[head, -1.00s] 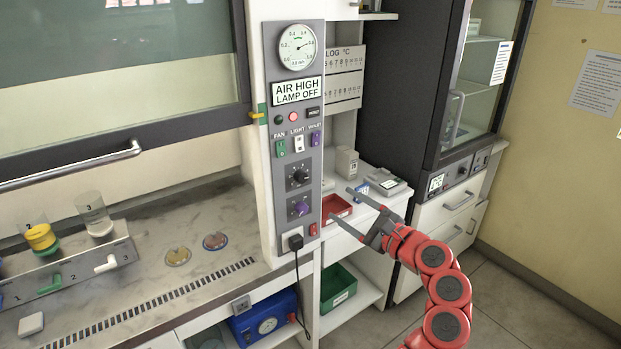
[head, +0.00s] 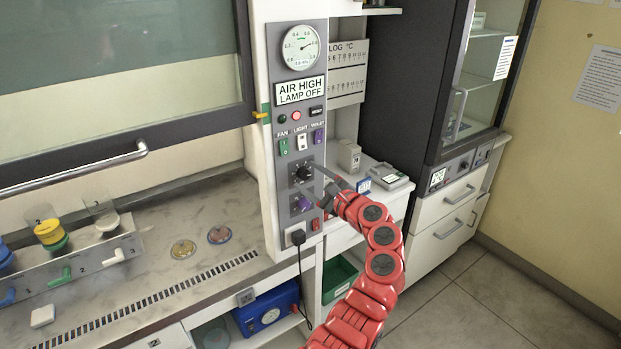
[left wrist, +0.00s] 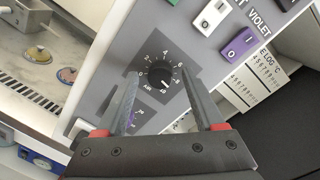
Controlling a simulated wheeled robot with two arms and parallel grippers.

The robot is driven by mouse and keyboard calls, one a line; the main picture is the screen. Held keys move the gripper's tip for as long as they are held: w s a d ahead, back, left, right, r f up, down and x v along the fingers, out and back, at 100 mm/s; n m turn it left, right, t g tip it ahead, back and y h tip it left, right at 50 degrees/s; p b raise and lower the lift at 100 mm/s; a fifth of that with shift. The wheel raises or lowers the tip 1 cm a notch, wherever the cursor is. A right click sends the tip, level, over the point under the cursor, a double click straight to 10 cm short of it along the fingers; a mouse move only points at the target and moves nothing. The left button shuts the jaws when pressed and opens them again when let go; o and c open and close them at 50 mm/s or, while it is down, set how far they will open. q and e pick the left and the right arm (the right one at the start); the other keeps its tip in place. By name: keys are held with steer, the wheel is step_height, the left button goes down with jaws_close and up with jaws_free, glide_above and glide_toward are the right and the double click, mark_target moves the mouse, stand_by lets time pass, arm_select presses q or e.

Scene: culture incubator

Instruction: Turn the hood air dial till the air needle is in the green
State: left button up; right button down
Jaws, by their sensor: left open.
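The black air dial (head: 303,173) sits on the grey hood panel, with a purple knob (head: 301,204) below it. In the left wrist view the air dial (left wrist: 160,74) has a white number scale around it. My left gripper (head: 313,178) is open at the panel, one finger on either side of the air dial, with gaps showing between fingers and dial. The round air gauge (head: 300,47) is above; its needle points right and slightly up, clear of the small green mark at the top. The display (head: 300,90) reads AIR HIGH, LAMP OFF. My right gripper is out of view.
Fan, light and violet switches (head: 301,141) sit just above the dial. A black plug (head: 297,237) with a cord is low on the panel. The hood sash bar (head: 80,168) juts out at left. Small devices (head: 390,177) stand on the shelf at right.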

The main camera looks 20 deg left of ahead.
arm_select(q)
jaws_close()
steer(key=shift+f+n+b, duration=0.15)
steer(key=shift+n+b, duration=0.35)
steer(key=shift+b, duration=0.2)
steer(key=n+b, duration=0.3)
steer(key=b, duration=0.1)
steer(key=n+b, duration=0.4)
steer(key=n+h+b, duration=0.1)
steer(key=n+b, duration=0.2)
steer(key=b, duration=0.2)
steer(key=shift+s+f+n, duration=0.1)
steer(key=shift+f+n, duration=0.15)
steer(key=shift+n, duration=0.15)
steer(key=shift+n+b, duration=1.05)
steer(key=shift+n, duration=0.05)
steer(key=shift+r+n+h+b, duration=0.15)
steer(key=shift+n+h+b, duration=0.15)
steer(key=shift+n+b, duration=0.7)
steer(key=shift+n, duration=0.3)
